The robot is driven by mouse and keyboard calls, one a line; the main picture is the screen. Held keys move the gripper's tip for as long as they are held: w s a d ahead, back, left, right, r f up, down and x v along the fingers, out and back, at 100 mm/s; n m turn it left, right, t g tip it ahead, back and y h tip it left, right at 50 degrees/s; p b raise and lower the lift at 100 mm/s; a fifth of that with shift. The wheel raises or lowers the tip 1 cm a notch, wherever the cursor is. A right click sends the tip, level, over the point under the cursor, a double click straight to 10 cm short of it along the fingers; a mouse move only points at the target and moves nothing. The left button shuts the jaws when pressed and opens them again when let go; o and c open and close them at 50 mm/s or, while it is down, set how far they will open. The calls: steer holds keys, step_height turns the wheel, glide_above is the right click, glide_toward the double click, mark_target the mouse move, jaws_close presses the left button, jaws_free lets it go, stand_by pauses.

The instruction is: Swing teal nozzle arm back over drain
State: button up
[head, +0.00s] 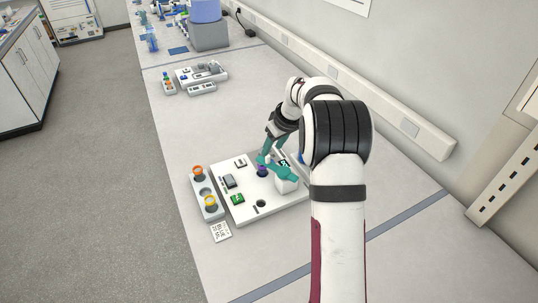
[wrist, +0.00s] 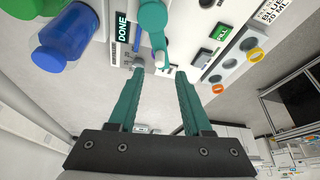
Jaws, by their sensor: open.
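The teal nozzle arm (head: 283,173) sits on a white block on the white dispensing station (head: 232,215), pointing up and left in the head view. In the wrist view the teal arm (wrist: 153,18) comes in from the top, with a pale tip (wrist: 160,57) at its end. My gripper (wrist: 159,73) is open, its two teal fingers apart on either side of the line of the tip, with nothing held. In the head view my gripper (head: 266,156) is close above the arm's end. A dark round hole (head: 261,204) is at the station's front; I cannot tell if it is the drain.
A grey rack (head: 207,192) with orange- and yellow-ringed holes stands left of the station, beside a label card (head: 221,231). A blue bottle (wrist: 61,38) stands near the arm in the wrist view. The green FILL button (head: 237,199) is on the station. Bench left of the rack is clear.

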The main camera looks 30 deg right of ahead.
mark_target(268, 156)
steer(key=x, duration=0.5)
steer(key=shift+w+f, duration=0.1)
steer(key=shift+f, duration=0.25)
jaws_close()
stand_by(1.0)
